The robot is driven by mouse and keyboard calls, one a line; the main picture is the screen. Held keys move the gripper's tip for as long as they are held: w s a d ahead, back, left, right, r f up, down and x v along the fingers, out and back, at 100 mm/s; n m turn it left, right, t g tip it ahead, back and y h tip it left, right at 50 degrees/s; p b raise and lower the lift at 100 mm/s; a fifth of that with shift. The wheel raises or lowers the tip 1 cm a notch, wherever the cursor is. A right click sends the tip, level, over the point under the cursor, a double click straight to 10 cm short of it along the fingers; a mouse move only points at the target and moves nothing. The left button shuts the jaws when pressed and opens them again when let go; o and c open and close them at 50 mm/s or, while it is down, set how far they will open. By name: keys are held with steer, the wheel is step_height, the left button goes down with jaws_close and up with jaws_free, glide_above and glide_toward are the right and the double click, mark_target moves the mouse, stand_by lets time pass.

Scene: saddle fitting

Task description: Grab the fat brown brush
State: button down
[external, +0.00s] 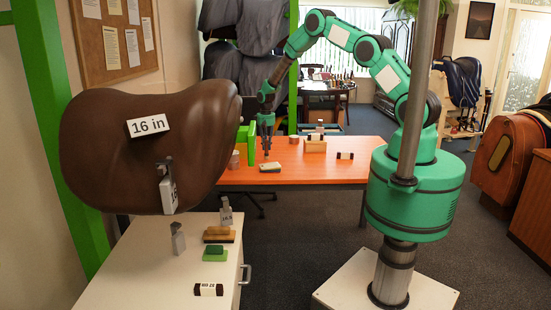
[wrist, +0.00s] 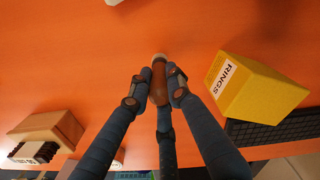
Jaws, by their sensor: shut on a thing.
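My gripper (wrist: 158,90) has its blue-grey fingers closed around a fat brown handle with a paler tip (wrist: 159,72), which looks like the fat brown brush. The tip points toward the top of the wrist view, and the fingers hide much of its lower part. In the external view my gripper (external: 266,140) points down over the orange table (external: 330,177). The held brush is too small to make out there, and I cannot tell whether it touches the table.
A yellow box marked RINGS (wrist: 262,88) stands right of the gripper in the wrist view, beside a dark keyboard-like thing (wrist: 280,131). A wooden block (wrist: 50,127) lies lower left. A white cabinet (external: 150,262) with small tools stands in front, below a brown saddle (external: 140,170).

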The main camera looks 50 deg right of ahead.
steer(key=shift+r, duration=0.15)
steer(key=shift+r, duration=0.55)
step_height(320, 180, up, 2)
steer(key=shift+r, duration=0.1)
steer(key=s+r+p, duration=0.1)
steer(key=s, duration=1.5)
steer(key=shift+a+r, duration=0.2)
steer(key=shift+a, duration=0.2)
